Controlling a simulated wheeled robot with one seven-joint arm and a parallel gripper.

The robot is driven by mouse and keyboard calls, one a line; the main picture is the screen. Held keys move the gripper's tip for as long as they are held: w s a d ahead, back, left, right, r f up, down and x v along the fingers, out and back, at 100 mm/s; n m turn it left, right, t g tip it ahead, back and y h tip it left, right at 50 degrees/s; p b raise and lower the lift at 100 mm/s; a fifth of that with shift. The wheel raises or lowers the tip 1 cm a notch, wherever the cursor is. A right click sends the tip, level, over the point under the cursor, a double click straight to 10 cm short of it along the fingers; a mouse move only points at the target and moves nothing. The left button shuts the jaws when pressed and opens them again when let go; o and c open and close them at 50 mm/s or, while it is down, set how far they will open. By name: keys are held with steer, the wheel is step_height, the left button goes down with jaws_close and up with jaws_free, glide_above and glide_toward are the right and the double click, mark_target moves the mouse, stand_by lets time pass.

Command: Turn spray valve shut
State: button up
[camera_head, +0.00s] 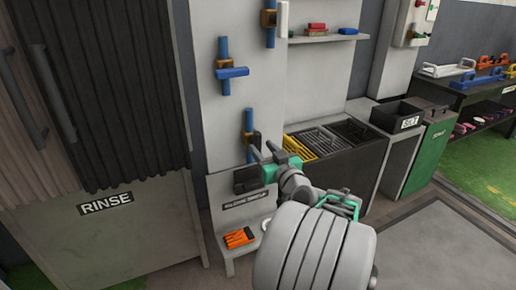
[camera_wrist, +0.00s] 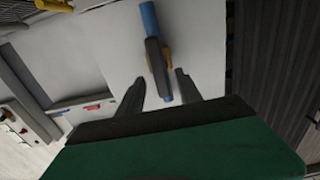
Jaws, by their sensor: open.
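A lower valve on a short vertical blue pipe (camera_head: 248,118) has a brass body and a dark handle (camera_head: 257,137). In the wrist view this dark handle (camera_wrist: 155,57) lies nearly along the blue pipe, over the brass body. My gripper (camera_head: 262,153) is just in front of this valve and partly covers it in the head view. In the wrist view my gripper (camera_wrist: 158,92) is open, its fingers apart on either side of the pipe's near end. No contact with the handle shows. No readable label tells which valve is the spray valve.
Another valve with a blue sideways handle (camera_head: 232,72) is higher on the wall panel. A valve with a white upright handle (camera_head: 283,18) is near the top. A dark rack bin (camera_head: 335,168) stands right of my gripper. A low bench holds orange items (camera_head: 238,238).

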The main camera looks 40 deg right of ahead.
mark_target(260, 145)
steer(key=x, duration=0.4)
jaws_close()
stand_by(0.4)
